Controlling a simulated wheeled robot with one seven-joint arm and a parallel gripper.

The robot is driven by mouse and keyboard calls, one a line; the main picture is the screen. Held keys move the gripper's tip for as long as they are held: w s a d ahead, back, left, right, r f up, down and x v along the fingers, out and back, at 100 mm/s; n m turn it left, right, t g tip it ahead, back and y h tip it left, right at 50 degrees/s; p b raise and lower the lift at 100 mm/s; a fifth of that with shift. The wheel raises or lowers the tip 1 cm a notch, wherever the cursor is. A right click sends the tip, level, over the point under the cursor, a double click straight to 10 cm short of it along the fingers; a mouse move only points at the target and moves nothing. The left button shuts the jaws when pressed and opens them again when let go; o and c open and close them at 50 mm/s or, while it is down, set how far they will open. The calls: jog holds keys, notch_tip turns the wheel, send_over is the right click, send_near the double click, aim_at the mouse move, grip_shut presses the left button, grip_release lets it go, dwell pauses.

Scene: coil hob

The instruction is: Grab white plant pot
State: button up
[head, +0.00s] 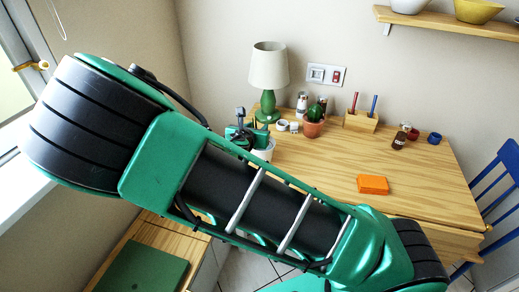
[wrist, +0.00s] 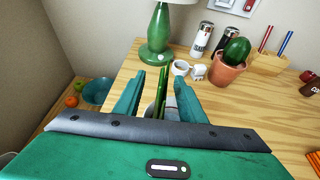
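The white plant pot (head: 264,152) stands near the table's left end, partly hidden by my arm in the head view. In the wrist view a pale bit of it (wrist: 171,102) shows between the fingers, with tall green leaves (wrist: 161,88) rising there. My gripper (wrist: 158,98) is open, its two teal fingers apart on either side of the leaves. I cannot tell whether the fingers touch the pot.
A green lamp (wrist: 158,40), white cups (wrist: 187,70), shakers (wrist: 202,38) and a terracotta cactus pot (wrist: 227,72) stand just beyond. An orange block (head: 372,184) lies to the right on the wooden table (head: 320,165). A teal bowl (wrist: 97,91) is lower left.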

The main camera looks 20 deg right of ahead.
grip_shut()
dwell(1.4)
